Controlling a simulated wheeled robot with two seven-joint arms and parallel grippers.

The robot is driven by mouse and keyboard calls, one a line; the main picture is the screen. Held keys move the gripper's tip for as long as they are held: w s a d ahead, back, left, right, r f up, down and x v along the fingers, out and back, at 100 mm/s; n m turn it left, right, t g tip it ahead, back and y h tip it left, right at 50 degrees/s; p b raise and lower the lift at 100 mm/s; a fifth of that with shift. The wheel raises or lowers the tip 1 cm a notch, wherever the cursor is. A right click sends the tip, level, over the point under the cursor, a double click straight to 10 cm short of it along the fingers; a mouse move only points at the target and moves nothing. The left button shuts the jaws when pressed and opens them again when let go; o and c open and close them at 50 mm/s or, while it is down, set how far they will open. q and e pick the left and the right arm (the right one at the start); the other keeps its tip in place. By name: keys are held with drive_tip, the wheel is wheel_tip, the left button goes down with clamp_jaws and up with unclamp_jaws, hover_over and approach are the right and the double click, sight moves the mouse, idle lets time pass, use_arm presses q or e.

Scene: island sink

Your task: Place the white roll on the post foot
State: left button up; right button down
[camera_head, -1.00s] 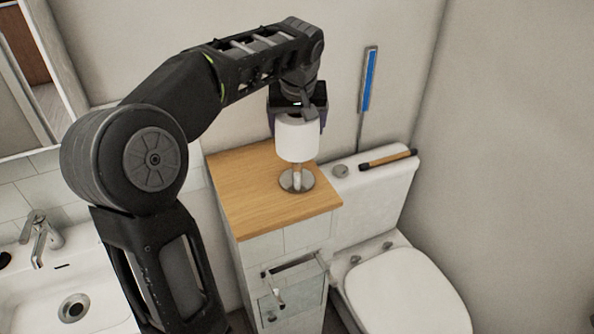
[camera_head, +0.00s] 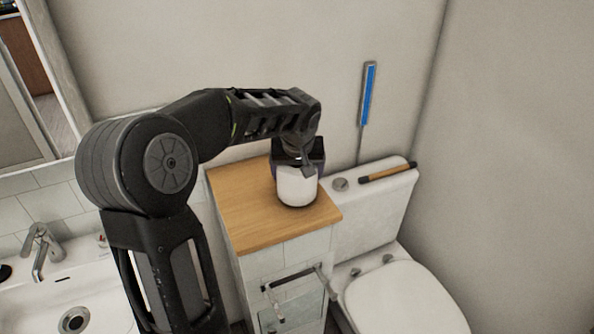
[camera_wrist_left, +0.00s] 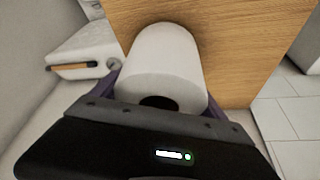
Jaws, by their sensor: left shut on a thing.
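The white roll (camera_head: 297,187) is upright over the wooden cabinet top, where the round metal post foot stood in the earlier view. The foot and its post are now hidden by the roll. My left gripper (camera_head: 297,168) is above the roll and shut on it. In the left wrist view the roll (camera_wrist_left: 163,68) sits between the gripper's fingers, with its dark core hole toward the camera. I cannot tell whether the roll's bottom touches the foot. My right gripper is in neither view.
The wooden cabinet top (camera_head: 240,205) is otherwise clear. A toilet (camera_head: 400,300) stands to the right, with a dark-ended stick (camera_head: 388,173) on its tank. A blue-faced tool (camera_head: 369,95) is by the wall. A sink (camera_head: 75,290) is at left.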

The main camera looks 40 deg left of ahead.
use_arm(q)
drive_tip(key=shift+f, duration=0.15)
drive_tip(key=o, duration=1.3)
drive_tip(key=b+v, duration=0.1)
drive_tip(key=v, duration=1.1)
